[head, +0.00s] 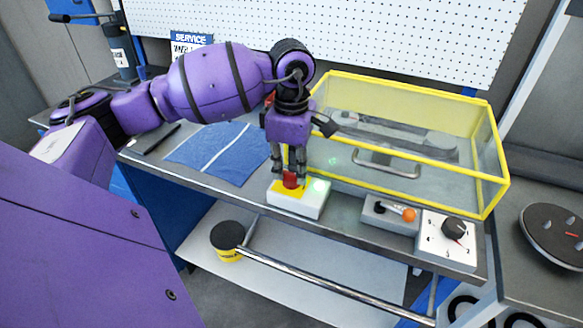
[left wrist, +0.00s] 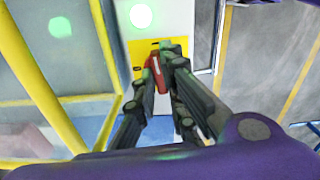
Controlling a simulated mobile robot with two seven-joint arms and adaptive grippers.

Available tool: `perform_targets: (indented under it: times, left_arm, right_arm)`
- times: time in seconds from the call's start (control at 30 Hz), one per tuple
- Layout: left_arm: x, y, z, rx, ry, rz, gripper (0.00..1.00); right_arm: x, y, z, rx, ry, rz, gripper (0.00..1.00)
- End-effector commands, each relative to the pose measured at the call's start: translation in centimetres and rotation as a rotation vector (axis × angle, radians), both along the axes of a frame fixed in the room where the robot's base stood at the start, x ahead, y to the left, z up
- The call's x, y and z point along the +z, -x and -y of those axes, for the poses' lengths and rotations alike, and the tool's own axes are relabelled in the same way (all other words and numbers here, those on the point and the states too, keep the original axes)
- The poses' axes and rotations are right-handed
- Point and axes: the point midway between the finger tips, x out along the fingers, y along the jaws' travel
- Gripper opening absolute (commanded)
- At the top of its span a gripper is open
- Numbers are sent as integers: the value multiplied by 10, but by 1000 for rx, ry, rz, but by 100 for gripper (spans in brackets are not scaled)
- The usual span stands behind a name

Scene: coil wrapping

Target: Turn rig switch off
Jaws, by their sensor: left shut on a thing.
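The rig switch (head: 290,181) is a red knob on a yellow plate, on top of a small white box (head: 298,203) at the front of the bench. A green light glows on the box beside it. My left gripper (head: 290,172) points down over the box and is shut on the red knob. In the left wrist view the knob (left wrist: 156,74) sits between the fingertips (left wrist: 160,65), above the yellow plate. The fingers hide part of the knob, so its exact angle is hard to tell. My right gripper is not in view.
A yellow-framed clear guard (head: 490,150) stands just right of my left gripper, over a grey machine. A box with an orange-tipped lever (head: 408,215) and a dial box (head: 448,240) sit at the front right. A blue cloth (head: 212,150) lies left.

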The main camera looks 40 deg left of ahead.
Motion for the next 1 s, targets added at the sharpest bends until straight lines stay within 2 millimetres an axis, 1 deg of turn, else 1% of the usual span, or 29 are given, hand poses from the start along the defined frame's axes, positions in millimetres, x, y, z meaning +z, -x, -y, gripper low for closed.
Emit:
perform_targets:
  times: [0.47, 1.0]
  left_arm:
    - [1, 0, 0, 428, 0, 0, 0]
    - [1, 0, 0, 941, 1, 0, 0]
  right_arm:
    - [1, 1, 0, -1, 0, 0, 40]
    - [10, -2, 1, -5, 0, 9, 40]
